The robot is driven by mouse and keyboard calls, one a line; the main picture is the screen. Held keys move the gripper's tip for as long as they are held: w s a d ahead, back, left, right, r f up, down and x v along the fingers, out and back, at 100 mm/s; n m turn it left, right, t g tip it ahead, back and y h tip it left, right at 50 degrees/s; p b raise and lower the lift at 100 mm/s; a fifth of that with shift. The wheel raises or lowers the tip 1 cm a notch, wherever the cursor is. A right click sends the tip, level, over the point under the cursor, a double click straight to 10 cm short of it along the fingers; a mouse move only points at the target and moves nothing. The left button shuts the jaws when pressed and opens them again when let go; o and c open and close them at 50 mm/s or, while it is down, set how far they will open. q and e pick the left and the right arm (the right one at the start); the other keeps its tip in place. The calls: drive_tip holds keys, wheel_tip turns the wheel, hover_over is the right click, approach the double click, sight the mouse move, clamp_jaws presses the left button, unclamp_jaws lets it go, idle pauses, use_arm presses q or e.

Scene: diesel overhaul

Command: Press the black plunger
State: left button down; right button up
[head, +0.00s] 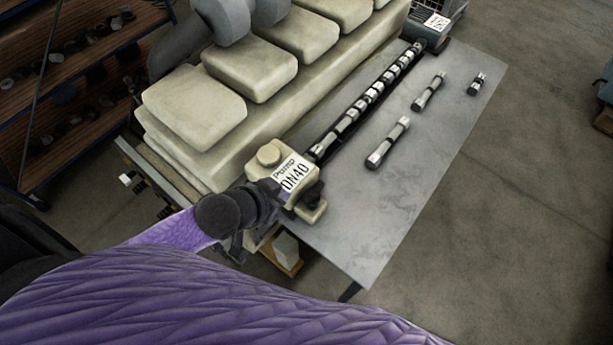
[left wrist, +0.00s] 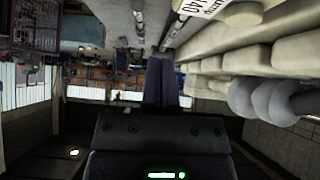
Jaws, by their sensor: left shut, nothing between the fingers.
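A cream pump block (head: 292,178) with a white label reading "Pump DN40" stands at the near left corner of the grey metal table. A round cream knob (head: 268,154) sits on its top. A dark part (head: 314,194) juts from its right side; I cannot tell whether it is the black plunger. My left gripper (head: 274,191) is at the block's near left side, its fingertips close to the label; I cannot tell if they touch. In the left wrist view its purple fingers (left wrist: 160,82) are together and empty. My right gripper is not in view.
A long dark shaft with silver bands (head: 368,102) runs back from the block. Several loose cylindrical pieces, one at the front (head: 388,143), lie on the grey table (head: 375,205). A large cream engine (head: 200,150) stands left. The table's front right is clear.

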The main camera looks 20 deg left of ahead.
use_arm(q)
drive_tip(key=shift+d+r, duration=0.2)
drive_tip(key=shift+r, duration=0.35)
drive_tip(key=b, duration=0.3)
hover_over(314, 192)
drive_tip(key=s+a, duration=0.1)
drive_tip(key=s, duration=0.1)
drive_tip(key=f, duration=0.7)
drive_tip(key=shift+s+a+f, duration=0.1)
drive_tip(key=shift+s, duration=0.1)
wheel_tip(314, 192, down, 3)
drive_tip(key=shift+r+b, duration=0.15)
drive_tip(key=shift+b, duration=0.35)
drive_tip(key=shift+f, duration=0.6)
